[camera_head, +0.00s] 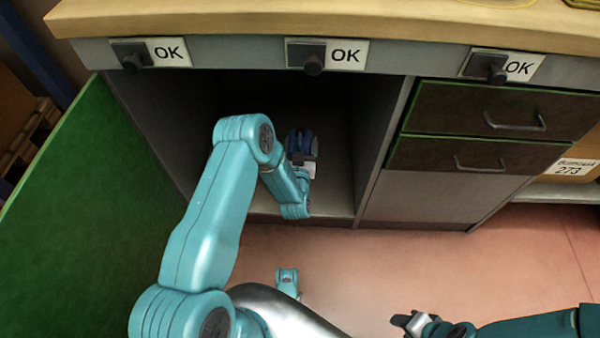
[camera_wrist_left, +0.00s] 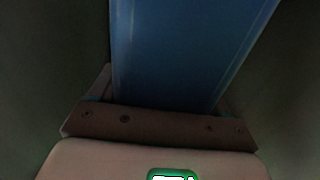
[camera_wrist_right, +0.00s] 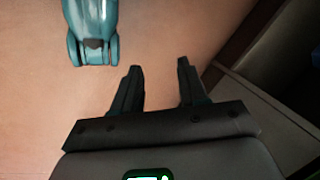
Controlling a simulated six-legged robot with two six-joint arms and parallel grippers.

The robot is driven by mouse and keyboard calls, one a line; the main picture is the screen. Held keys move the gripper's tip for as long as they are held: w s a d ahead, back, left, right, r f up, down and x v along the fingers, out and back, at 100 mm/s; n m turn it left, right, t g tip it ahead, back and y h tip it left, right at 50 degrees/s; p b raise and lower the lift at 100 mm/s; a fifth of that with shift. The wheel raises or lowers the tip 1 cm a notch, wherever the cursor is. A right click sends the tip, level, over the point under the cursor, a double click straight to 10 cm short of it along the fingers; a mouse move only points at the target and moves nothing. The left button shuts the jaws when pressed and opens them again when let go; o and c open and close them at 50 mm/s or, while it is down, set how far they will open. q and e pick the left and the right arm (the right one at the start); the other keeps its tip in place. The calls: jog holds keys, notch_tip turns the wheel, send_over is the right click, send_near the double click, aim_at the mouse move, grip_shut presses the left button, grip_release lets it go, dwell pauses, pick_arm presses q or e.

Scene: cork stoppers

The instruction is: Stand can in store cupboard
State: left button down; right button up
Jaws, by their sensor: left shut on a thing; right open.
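The blue can (camera_head: 301,141) is inside the open store cupboard (camera_head: 338,197), dark in the shade. My left arm reaches into the cupboard, and my left gripper (camera_head: 302,157) is shut on the can. In the left wrist view the can (camera_wrist_left: 190,50) fills the space in front of the gripper and hides its fingertips. I cannot tell whether the can touches the cupboard floor. My right gripper (camera_head: 402,321) is outside, low over the floor in front of the drawers. The right wrist view shows its two fingers apart and empty (camera_wrist_right: 160,68).
The green door (camera_head: 75,190) stands open on the left. A wooden worktop (camera_head: 330,22) lies above the opening, with OK labels (camera_head: 346,54) and dark knobs below it. Closed drawers (camera_head: 480,155) are to the right. The pinkish floor (camera_head: 480,275) in front is clear.

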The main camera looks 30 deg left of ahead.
pick_arm(q)
notch_tip(320, 180, down, 8)
jog(key=b, duration=0.3)
jog(key=shift+r, duration=0.1)
notch_tip(320, 180, down, 4)
jog(key=shift+f+b, duration=0.1)
jog(key=shift+b, duration=1.05)
pick_arm(e)
jog(key=w+d+f+t, duration=0.1)
jog(key=w+f, duration=0.3)
jog(key=f, duration=0.1)
jog(key=shift+f+t, duration=0.4)
pick_arm(q)
grip_release()
jog(key=shift+f, duration=0.1)
pick_arm(e)
jog(key=shift+d, duration=0.1)
